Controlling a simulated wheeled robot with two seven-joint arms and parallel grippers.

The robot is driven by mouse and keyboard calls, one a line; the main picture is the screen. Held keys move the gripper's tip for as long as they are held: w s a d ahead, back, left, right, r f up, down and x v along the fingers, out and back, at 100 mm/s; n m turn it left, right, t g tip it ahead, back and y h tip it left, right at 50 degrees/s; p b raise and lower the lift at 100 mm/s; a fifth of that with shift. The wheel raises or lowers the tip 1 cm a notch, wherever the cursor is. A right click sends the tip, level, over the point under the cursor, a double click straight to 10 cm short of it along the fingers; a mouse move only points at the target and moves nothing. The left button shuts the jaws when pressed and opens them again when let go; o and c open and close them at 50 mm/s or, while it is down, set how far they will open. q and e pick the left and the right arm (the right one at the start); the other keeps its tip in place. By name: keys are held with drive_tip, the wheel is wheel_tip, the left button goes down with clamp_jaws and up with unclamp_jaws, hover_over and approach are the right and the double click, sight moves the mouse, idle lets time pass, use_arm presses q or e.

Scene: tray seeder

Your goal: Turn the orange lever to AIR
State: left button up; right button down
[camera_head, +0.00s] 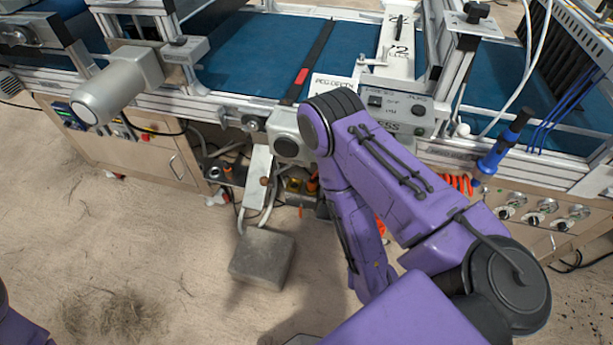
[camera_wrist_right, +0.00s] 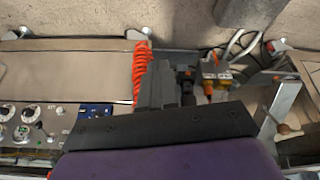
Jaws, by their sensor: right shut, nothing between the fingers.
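My right gripper (camera_wrist_right: 163,84) shows as dark fingers in the right wrist view, shut and empty. It is just right of an orange coiled hose (camera_wrist_right: 141,68) and left of a cluster of yellow and orange fittings (camera_wrist_right: 217,74). A small orange piece (camera_wrist_right: 208,89) in that cluster may be the lever; its setting and any AIR label cannot be read. In the head view, orange and yellow fittings (camera_head: 294,185) show under the machine's front edge, left of my right arm. That arm hides the right gripper there. My left gripper is out of view.
The machine has a blue belt (camera_head: 250,55), a grey motor (camera_head: 115,87) and a switch panel (camera_head: 398,112). A grey block (camera_head: 262,258) stands on the sandy floor. A blue-handled tool (camera_head: 505,143) hangs at the right. Knobs and gauges (camera_wrist_right: 22,122) are at left in the wrist view.

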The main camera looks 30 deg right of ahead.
use_arm(q)
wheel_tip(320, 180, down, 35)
drive_tip(key=b, duration=3.4)
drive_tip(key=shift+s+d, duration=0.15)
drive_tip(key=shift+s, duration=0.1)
use_arm(e)
drive_tip(key=w+d+f+m+t, duration=0.2)
drive_tip(key=w+f+m+t, duration=0.2)
drive_tip(key=w+f, duration=0.4)
drive_tip(key=w+d+f+m+t+h, duration=0.1)
drive_tip(key=w+f+m+t, duration=0.4)
drive_tip(key=f, duration=0.8)
drive_tip(key=w+d+f+m+t, duration=0.3)
drive_tip(key=w+f+m+t, duration=0.2)
drive_tip(key=w+f, duration=0.6)
drive_tip(key=shift+w+f+h, duration=0.2)
drive_tip(key=shift+f+h, duration=0.1)
use_arm(q)
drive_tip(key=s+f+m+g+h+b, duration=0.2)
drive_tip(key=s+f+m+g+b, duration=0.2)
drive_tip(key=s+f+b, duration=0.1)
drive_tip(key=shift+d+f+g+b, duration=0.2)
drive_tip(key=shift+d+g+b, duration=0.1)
drive_tip(key=shift+b, duration=0.2)
use_arm(e)
drive_tip(key=w, duration=1.3)
drive_tip(key=shift+d, duration=0.35)
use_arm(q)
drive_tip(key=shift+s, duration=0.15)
